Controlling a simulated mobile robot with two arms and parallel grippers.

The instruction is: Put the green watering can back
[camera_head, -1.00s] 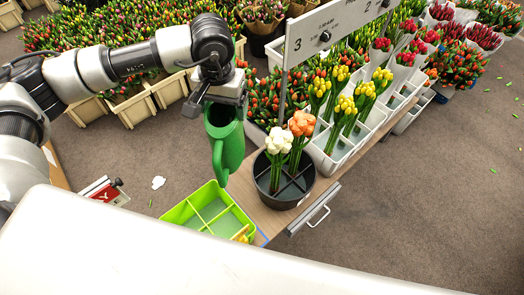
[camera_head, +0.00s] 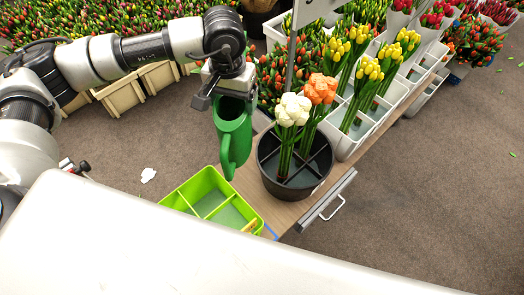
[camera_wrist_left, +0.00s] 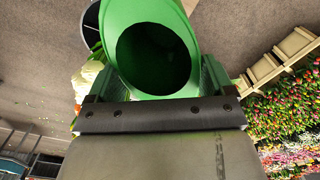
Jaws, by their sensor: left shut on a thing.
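The green watering can (camera_head: 236,136) hangs from my left gripper (camera_head: 230,97) in the head view. My left gripper is shut on it near its top, and the can is upright. It is above the gap between the lime-green divided tray and the black pot, near the table's left edge. Whether its base touches anything is hard to tell. In the left wrist view the can's round dark opening (camera_wrist_left: 153,58) fills the upper middle, between the gripper's fingers. My right gripper is not in view.
The lime-green tray (camera_head: 179,196) has compartments with a small yellow item inside. A black divided pot (camera_head: 268,179) holds white and orange tulips on the wooden table (camera_head: 277,213). White bins (camera_head: 345,147) of tulips stand behind. A drawer handle (camera_head: 333,208) sticks out at the right.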

